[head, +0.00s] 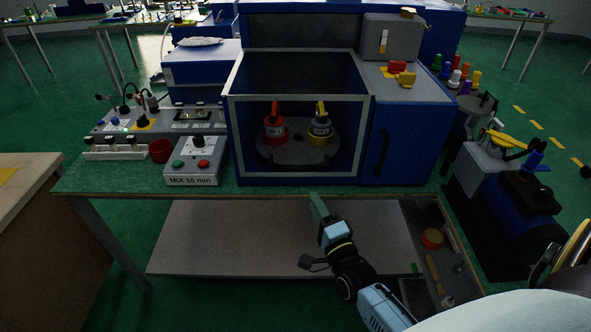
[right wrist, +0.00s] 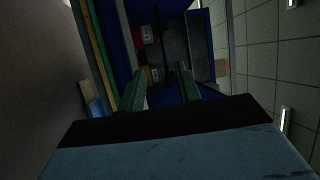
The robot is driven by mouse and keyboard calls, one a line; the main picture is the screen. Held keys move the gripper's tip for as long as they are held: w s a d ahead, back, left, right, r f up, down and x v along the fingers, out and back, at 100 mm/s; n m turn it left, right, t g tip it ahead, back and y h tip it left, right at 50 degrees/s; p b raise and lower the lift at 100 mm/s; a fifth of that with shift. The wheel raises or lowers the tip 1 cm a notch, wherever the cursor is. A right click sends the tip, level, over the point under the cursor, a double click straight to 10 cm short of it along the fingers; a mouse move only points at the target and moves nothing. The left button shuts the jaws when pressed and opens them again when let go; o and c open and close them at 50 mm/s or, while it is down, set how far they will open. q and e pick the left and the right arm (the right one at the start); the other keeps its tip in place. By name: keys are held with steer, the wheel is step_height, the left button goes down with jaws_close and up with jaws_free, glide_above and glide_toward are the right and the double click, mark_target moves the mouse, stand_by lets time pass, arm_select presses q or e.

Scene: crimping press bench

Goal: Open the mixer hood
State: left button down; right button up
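The mixer hood (head: 300,98) is a light grey frame with see-through panels at the front of the blue mixer; it looks shut. Through it show a red pot (head: 274,131) and a yellow pot (head: 320,129) on a round dark plate. Both pots also show in the right wrist view, the red one (right wrist: 148,35) above the yellow one (right wrist: 154,74). My right gripper (head: 316,205) is below and in front of the hood, by the bench's front edge, apart from the hood. Its green fingers stand apart and empty in the right wrist view (right wrist: 158,77). My left gripper is out of view.
A control box (head: 191,174) labelled "MIX 10 min" with green and red buttons stands left of the mixer. A blue door with a black handle (head: 382,152) is right of the hood. A lower shelf (head: 230,238) and a drawer with small items lie below the bench top.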

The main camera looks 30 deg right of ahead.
mark_target(295, 166)
steer(key=b+x, duration=0.1)
steer(key=x, duration=1.2)
steer(key=shift+w+r, duration=0.2)
jaws_close()
